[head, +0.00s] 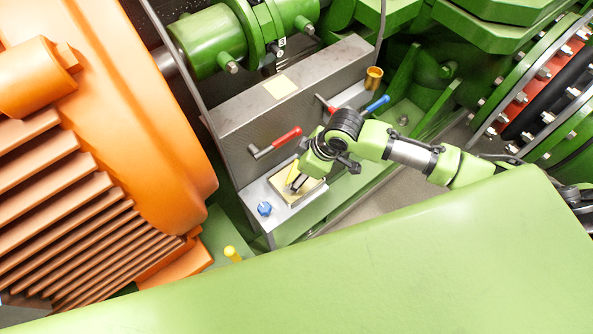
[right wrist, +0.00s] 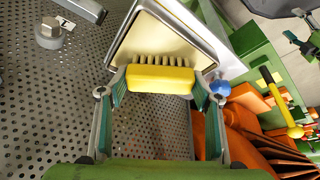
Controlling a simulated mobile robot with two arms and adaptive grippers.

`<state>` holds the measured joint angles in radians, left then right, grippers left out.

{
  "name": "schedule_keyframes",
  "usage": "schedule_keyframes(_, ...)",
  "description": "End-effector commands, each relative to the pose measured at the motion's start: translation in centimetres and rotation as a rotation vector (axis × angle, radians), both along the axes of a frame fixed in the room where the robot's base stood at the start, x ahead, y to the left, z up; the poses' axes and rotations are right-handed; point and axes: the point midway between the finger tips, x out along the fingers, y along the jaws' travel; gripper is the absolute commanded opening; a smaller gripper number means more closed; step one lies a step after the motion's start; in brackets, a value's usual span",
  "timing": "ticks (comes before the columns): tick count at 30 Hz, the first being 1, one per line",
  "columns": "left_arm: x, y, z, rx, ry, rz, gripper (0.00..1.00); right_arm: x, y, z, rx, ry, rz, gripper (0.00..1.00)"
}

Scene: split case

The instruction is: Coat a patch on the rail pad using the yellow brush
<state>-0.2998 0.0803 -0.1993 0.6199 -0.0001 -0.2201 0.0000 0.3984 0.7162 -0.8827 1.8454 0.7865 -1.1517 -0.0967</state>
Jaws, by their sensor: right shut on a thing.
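My right gripper (head: 300,178) is shut on the yellow brush (right wrist: 160,79). In the right wrist view the brush's yellow block lies crosswise between both fingers, its pale bristles pointing away from me. The bristles are over the edge of a framed cream tray (right wrist: 168,42); I cannot tell whether they touch it. In the head view this tray (head: 308,192) sits on a grey ledge, partly hidden by the gripper. A pale square, seemingly the rail pad (head: 281,87), lies on top of the grey rail (head: 240,114), apart from the brush. My left gripper is not in view.
A red-handled lever (head: 277,142), a blue-handled lever (head: 375,104) and a brass cup (head: 373,77) are near the rail. A blue knob (head: 264,208) is beside the tray. Large orange housing (head: 150,90) stands at left; a green surface (head: 350,270) fills the front.

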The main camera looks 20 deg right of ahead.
Motion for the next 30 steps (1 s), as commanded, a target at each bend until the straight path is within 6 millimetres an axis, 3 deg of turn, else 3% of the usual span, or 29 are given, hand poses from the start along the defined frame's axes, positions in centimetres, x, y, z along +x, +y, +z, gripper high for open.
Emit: schedule_keyframes(30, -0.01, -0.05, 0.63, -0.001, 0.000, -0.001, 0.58, -0.13, -0.06, -0.25, -0.003, 0.003, 0.000, 0.41)
